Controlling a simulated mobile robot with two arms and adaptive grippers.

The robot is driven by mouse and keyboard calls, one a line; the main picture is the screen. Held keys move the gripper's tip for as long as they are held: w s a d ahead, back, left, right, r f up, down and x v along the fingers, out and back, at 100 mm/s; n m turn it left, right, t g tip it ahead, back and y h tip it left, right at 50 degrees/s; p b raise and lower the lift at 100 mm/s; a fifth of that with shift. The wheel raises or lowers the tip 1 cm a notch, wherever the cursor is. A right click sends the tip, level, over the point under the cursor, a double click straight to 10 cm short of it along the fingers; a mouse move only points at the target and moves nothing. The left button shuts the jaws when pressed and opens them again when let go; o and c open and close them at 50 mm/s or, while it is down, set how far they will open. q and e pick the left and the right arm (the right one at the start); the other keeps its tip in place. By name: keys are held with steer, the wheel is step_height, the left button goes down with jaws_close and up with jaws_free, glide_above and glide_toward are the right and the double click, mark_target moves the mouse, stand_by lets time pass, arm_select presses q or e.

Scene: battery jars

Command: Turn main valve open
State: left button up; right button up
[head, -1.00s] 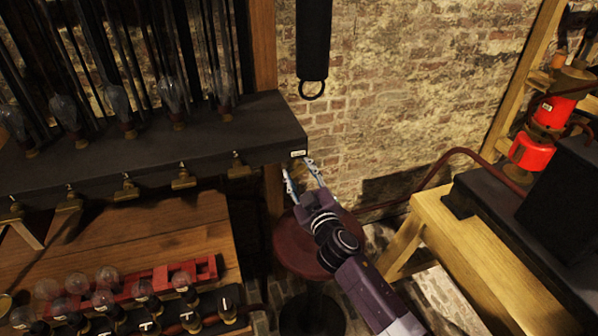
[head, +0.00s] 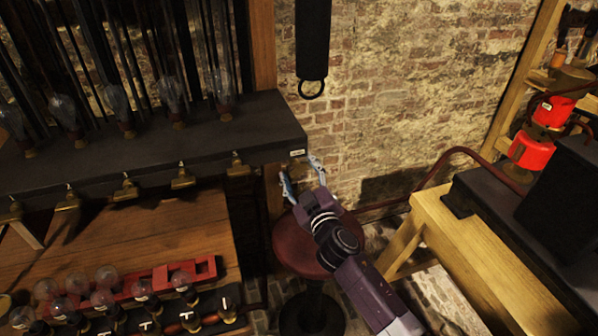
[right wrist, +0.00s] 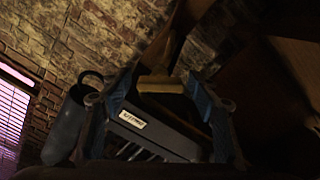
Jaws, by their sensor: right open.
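I cannot pick out the main valve for certain. A black shelf (head: 215,131) has a small white label (head: 297,153) at its right end and several brass fittings (head: 238,167) along its lower edge. My right gripper (head: 300,170) is open and empty, just beside and below the labelled end. In the right wrist view, a yellowish-brown bar (right wrist: 160,83) shows between the spread fingers, next to the labelled black end (right wrist: 132,119). I cannot tell whether it is a valve handle or whether a finger touches it. My left gripper is not in view.
A round red stool (head: 300,248) stands below my right gripper. A black strap-like piece with a ring (head: 311,89) hangs above it by the brick wall. A wooden bench (head: 480,255) stands at right. Glass bulbs and a red rack (head: 205,268) are on the lower left table.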

steer(key=shift+s, duration=0.15)
steer(key=v, duration=1.1)
steer(key=shift+s+d, duration=0.2)
steer(key=shift+s, duration=0.15)
